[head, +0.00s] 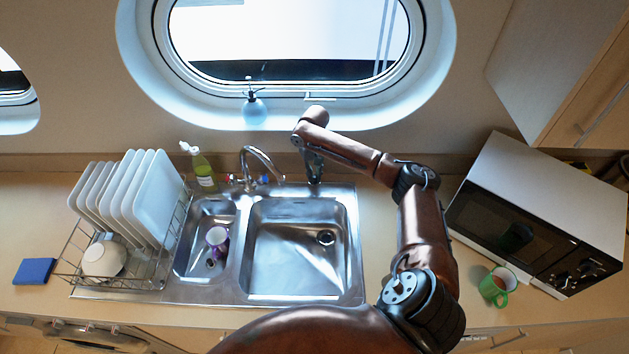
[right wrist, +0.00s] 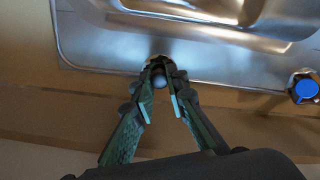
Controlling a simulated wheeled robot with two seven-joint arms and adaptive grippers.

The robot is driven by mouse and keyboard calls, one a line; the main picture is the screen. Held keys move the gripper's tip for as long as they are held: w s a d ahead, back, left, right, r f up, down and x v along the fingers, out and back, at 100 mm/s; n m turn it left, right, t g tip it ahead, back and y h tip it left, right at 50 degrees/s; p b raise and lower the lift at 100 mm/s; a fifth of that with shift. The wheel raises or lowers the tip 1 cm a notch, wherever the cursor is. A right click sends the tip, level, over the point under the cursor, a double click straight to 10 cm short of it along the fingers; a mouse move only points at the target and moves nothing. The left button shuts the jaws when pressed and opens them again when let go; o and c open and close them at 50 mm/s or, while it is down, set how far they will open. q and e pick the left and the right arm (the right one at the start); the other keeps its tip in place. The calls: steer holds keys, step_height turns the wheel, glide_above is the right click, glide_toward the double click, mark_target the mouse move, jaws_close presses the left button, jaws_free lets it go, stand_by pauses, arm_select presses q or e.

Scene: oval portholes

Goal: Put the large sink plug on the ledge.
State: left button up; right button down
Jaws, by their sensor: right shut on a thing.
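My right gripper (head: 314,172) reaches down at the back edge of the steel sink, right of the faucet. In the right wrist view my right gripper (right wrist: 158,76) is shut on a small greyish rounded thing (right wrist: 160,82), seemingly the large sink plug. The fingers hide most of it, and I cannot tell whether it touches the surface below. A brown ledge (head: 100,163) runs along the wall behind the counter; its band (right wrist: 40,118) also shows in the wrist view. The large basin's drain (head: 325,237) looks dark and uncovered. My left gripper is out of view.
The faucet (head: 262,160) and a green soap bottle (head: 204,172) stand left of the gripper. A purple-and-white mug (head: 217,239) lies in the small basin. A dish rack (head: 150,265), microwave (head: 530,220) and green mug (head: 494,289) stand on the counter.

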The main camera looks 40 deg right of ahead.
mark_target(314, 176)
steer(key=shift+f, duration=1.5)
steer(key=shift+f, duration=0.15)
steer(key=c, duration=1.9)
jaws_free()
steer(key=shift+c, duration=0.2)
steer(key=shift+o, duration=0.2)
step_height(314, 176, up, 12)
steer(key=shift+r, duration=0.15)
